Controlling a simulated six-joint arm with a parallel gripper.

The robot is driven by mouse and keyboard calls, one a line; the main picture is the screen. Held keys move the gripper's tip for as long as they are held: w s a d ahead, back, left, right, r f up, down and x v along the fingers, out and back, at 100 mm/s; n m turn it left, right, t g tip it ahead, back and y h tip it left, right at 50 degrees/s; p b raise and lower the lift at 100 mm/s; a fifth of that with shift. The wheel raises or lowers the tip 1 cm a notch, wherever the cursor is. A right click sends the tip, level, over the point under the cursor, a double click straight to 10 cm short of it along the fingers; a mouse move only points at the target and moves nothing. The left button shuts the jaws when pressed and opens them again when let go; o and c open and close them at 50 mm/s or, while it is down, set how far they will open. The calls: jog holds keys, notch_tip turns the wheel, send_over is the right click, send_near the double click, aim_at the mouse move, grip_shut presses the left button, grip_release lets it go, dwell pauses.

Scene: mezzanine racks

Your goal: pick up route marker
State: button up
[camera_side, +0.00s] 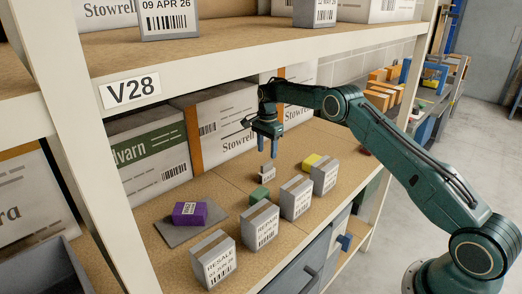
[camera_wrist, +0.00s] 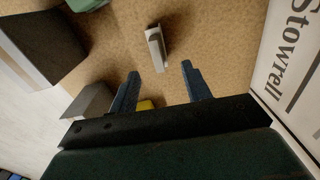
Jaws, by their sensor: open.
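A small grey-and-white upright piece (camera_side: 268,173), which looks like the route marker, stands on the brown shelf board below my gripper. In the wrist view the piece (camera_wrist: 156,48) lies just beyond the fingertips, roughly in line with the gap between them. My gripper (camera_side: 268,133) points down above it, with clear space between fingertips and piece. In the wrist view the two blue fingers of my gripper (camera_wrist: 161,71) are spread with nothing between their tips.
A green block (camera_side: 260,195), a yellow block (camera_side: 311,161) and a purple block (camera_side: 188,214) on a grey mat (camera_side: 167,233) are nearby. Grey boxes (camera_side: 213,258) line the front edge. Large cartons (camera_side: 228,125) stand behind. The upper shelf (camera_side: 250,52) runs above.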

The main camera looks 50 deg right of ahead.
aim_at(267, 163)
jog(key=shift+f, duration=1.6)
jog(key=shift+f, duration=0.1)
jog(key=shift+s+a+f, duration=0.1)
jog(key=shift+f, duration=1.15)
jog(key=shift+s+a+f, duration=0.1)
jog(key=shift+f, duration=1.1)
jog(key=shift+c, duration=0.2)
grip_shut()
